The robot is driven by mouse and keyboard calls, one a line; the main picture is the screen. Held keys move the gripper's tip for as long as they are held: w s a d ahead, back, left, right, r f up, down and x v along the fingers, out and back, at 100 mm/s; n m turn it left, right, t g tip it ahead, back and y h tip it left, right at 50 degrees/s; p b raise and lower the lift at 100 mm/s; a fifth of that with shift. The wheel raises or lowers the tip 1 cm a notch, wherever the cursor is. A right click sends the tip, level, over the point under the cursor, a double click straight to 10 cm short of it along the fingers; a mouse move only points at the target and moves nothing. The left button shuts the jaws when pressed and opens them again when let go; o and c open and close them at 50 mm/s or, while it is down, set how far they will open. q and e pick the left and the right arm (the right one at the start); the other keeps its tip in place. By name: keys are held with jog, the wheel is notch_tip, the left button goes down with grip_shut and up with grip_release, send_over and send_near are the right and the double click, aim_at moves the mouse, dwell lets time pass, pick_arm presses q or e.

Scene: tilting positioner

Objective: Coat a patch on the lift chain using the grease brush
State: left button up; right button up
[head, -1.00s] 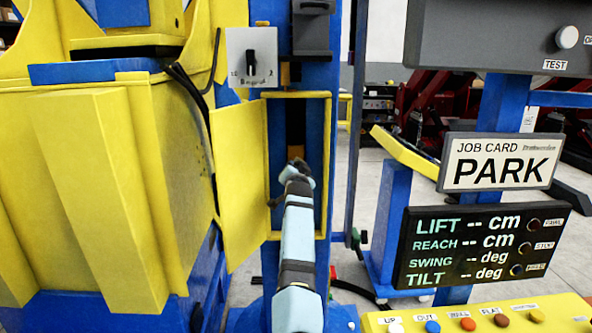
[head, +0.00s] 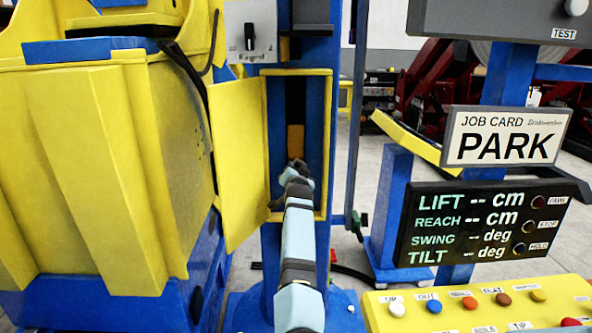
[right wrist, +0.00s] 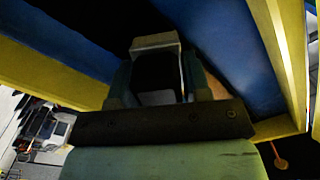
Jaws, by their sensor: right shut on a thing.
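The lift chain appears as a dark vertical strip (head: 296,98) inside the open yellow-framed housing. A brown-orange block (head: 296,138) shows on the strip just above my right gripper; I cannot tell whether it belongs to the chain or the brush. My right gripper (head: 297,170) is at the housing's mouth, in front of its lower half. In the right wrist view the gripper (right wrist: 157,85) is shut on a dark block with a grey end (right wrist: 155,41), likely the grease brush. Its bristles, and any contact with the chain, are hidden. My left gripper is not in view.
The yellow door (head: 238,160) stands open left of the housing. A dial panel (head: 250,32) is above. At right are the job card reading PARK (head: 506,137), the blank-valued readout (head: 480,222) and a yellow button panel (head: 480,308).

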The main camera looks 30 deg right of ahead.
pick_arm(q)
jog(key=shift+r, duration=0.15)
pick_arm(e)
jog(key=shift+s+a+r+p, duration=0.1)
jog(key=shift+s+a+p, duration=0.2)
jog(key=shift+s+p, duration=0.3)
pick_arm(q)
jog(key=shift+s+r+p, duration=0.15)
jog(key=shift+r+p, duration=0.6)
jog(key=shift+p, duration=0.05)
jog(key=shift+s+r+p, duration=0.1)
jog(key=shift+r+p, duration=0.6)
jog(key=shift+p, duration=0.1)
pick_arm(e)
jog(key=shift+v, duration=2.35)
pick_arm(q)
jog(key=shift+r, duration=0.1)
